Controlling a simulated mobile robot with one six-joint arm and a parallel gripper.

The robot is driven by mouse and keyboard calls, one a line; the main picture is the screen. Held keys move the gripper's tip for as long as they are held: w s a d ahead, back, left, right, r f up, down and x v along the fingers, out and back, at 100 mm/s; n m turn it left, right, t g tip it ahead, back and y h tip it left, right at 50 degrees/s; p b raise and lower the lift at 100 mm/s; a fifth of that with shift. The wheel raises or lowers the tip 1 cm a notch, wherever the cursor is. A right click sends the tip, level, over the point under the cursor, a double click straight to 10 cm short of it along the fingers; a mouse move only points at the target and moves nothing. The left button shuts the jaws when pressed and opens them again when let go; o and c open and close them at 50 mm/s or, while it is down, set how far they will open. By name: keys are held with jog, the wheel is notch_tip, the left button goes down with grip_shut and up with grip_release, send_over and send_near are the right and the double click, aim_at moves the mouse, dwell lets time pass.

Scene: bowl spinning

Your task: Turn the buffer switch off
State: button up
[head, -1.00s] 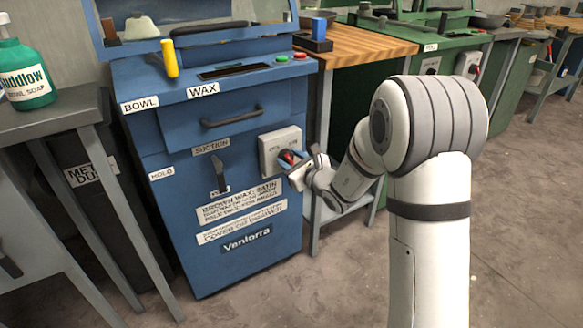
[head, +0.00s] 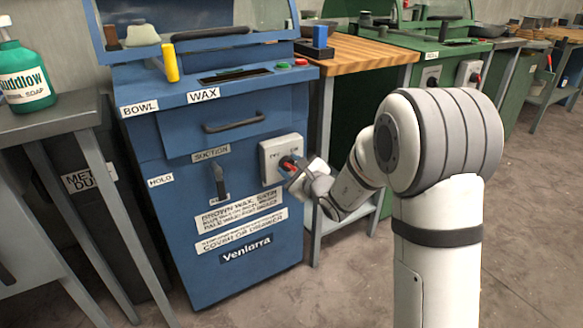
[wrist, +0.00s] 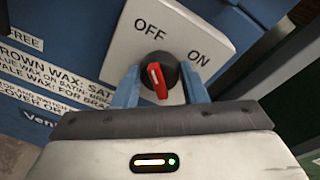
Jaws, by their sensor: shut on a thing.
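The buffer switch has a pale plate (head: 270,155) on the right of the blue machine's front. In the wrist view the plate (wrist: 182,22) reads OFF at upper left and ON to the right. Its round black knob with a red bar (wrist: 158,80) sits between the two blue fingers of my gripper (wrist: 160,85). The white-marked end of the bar points up and slightly left, toward OFF. In the head view my gripper (head: 292,169) is at the plate, shut on the knob, which is partly hidden there.
The blue machine (head: 250,235) has a drawer handle (head: 233,122) and a dark suction lever (head: 219,180) left of the switch. A wood-topped bench (head: 365,50) stands to its right. A grey table (head: 50,125) with a soap bottle (head: 25,75) stands at left.

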jog(key=o, duration=1)
jog(key=shift+c, duration=0.2)
jog(key=p+v, duration=0.2)
jog(key=v, duration=0.5)
jog(key=shift+s+d, duration=0.2)
jog(key=shift+s, duration=0.1)
